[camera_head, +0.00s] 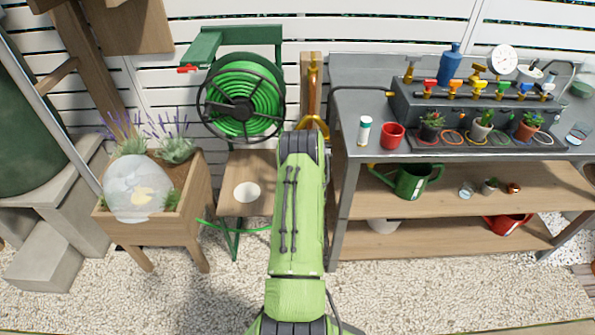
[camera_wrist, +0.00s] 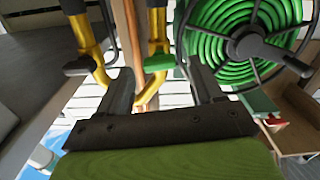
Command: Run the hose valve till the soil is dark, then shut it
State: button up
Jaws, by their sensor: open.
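My gripper (camera_wrist: 160,76) is open in the wrist view, with two dark fingers spread apart. A brass tap with a green lever (camera_wrist: 159,62) shows between the fingertips; I cannot tell whether they touch it. A second brass tap with a black lever (camera_wrist: 79,66) is left of the fingers. In the head view my arm hides the gripper, and brass fittings (camera_head: 313,124) show on the wooden post just beyond it. The green hose reel (camera_head: 240,97) hangs left of the post and also shows in the wrist view (camera_wrist: 232,22). Brown soil (camera_head: 166,174) shows in the wooden planter.
The planter (camera_head: 150,230) holds lavender and a clear globe (camera_head: 138,187). A small wooden table (camera_head: 229,203) stands under the reel. The grey bench (camera_head: 358,105) at right carries a valve manifold (camera_head: 450,108), a red cup (camera_head: 392,135) and potted plants. Gravel in front is clear.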

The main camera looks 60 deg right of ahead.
jog(key=p+v, duration=0.2)
jog(key=v, duration=1.1)
